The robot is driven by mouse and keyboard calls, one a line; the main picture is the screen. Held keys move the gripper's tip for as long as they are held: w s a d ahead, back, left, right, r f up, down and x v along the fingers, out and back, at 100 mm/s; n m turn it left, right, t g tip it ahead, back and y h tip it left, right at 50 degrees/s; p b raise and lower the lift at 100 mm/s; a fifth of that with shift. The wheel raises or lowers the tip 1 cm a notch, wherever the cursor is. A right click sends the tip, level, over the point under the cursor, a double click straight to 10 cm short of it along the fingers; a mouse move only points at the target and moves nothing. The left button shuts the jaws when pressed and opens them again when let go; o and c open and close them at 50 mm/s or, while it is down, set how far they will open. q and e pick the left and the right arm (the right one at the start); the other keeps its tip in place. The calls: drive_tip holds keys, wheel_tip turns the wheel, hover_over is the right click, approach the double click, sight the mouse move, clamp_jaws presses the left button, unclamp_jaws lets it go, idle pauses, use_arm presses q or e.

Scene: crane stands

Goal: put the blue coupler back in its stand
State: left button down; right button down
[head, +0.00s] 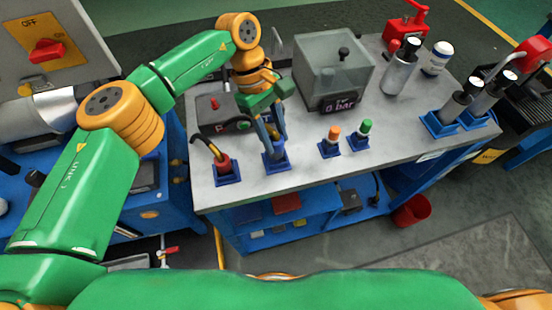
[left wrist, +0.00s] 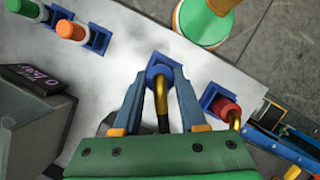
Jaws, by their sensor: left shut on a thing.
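My left gripper (head: 274,143) points down over the near left part of the grey bench and is shut on the blue coupler (left wrist: 160,73). The coupler has a bent brass tube, which runs back between the fingers in the left wrist view. Its blue stand (head: 277,164) is directly below the fingertips, and the stand's rim also shows around the coupler in the left wrist view (left wrist: 167,60). The coupler is at the stand's opening; I cannot tell whether it is fully seated. The fingers partly hide it in the head view. My right gripper is out of view.
A red coupler (head: 222,162) stands in its blue stand just left. Orange (head: 334,133) and green (head: 366,127) pieces stand in blue stands to the right. A clear box (head: 333,80) with a pressure display is behind. The bench's front edge is close.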

use_arm(q)
drive_tip(key=shift+f, duration=0.1)
drive_tip(key=shift+f+b, duration=1.35)
drive_tip(key=shift+f, duration=0.05)
drive_tip(key=shift+c, duration=1.9)
unclamp_jaws()
drive_tip(key=p+v, duration=0.3)
drive_tip(key=v, duration=0.2)
drive_tip(key=shift+r+p, duration=0.1)
drive_tip(key=shift+p, duration=0.2)
